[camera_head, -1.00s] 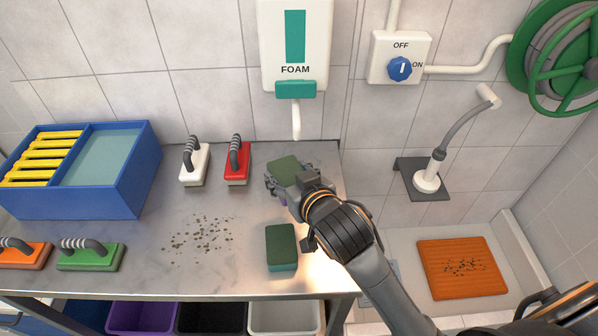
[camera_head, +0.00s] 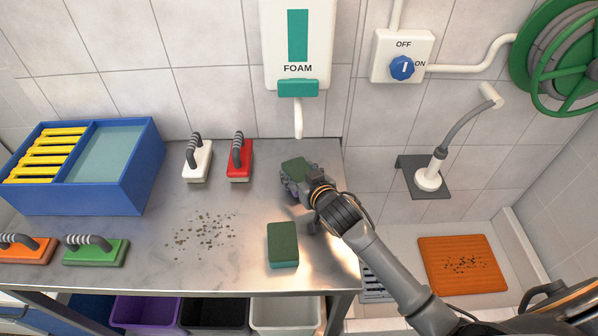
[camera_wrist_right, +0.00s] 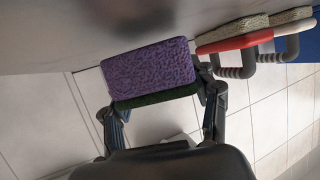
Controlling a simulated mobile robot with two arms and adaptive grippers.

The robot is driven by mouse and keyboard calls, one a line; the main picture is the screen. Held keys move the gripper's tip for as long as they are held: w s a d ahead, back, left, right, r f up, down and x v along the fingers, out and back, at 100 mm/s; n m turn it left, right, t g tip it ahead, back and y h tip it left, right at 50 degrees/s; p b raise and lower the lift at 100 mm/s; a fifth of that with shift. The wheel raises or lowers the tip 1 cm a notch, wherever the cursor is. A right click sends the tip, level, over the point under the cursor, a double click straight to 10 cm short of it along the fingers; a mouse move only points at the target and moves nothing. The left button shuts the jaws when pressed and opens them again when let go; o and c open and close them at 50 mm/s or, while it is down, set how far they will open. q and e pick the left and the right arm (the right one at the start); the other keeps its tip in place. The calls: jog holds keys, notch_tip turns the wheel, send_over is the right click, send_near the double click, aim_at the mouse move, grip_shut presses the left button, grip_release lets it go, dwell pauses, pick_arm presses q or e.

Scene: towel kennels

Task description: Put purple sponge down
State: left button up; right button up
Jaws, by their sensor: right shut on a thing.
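My right gripper (camera_head: 296,182) is shut on the purple sponge (camera_wrist_right: 150,72). The sponge's dark green top (camera_head: 297,168) shows in the head view, at the back right of the steel table (camera_head: 150,255). In the wrist view its purple face is toward the table surface, between the two fingers. I cannot tell whether it touches the table. A second sponge, green-topped with a teal body (camera_head: 283,246), lies apart near the table's front right. My left gripper is not in view.
A white brush (camera_head: 197,163) and a red brush (camera_head: 239,163) stand left of the held sponge. Dark specks (camera_head: 205,236) lie mid-table. A foam dispenser (camera_head: 298,50) hangs above. A blue two-part bin (camera_head: 138,180) stands at the left; the table's right edge is close by.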

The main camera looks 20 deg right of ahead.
jog(key=shift+f, duration=0.25)
jog(key=shift+s+f, duration=0.3)
jog(key=shift+f, duration=0.15)
jog(key=o, duration=0.7)
jog(key=shift+a+f+b, duration=0.1)
jog(key=shift+f+b, duration=0.05)
jog(key=shift+b, duration=0.15)
jog(key=shift+o, duration=0.2)
jog(key=shift+s, duration=0.1)
jog(key=shift+r, duration=0.5)
jog(key=shift+s, duration=0.1)
jog(key=v, duration=0.5)
jog(key=r+v, duration=0.1)
jog(key=v, duration=0.5)
jog(key=shift+r, duration=0.1)
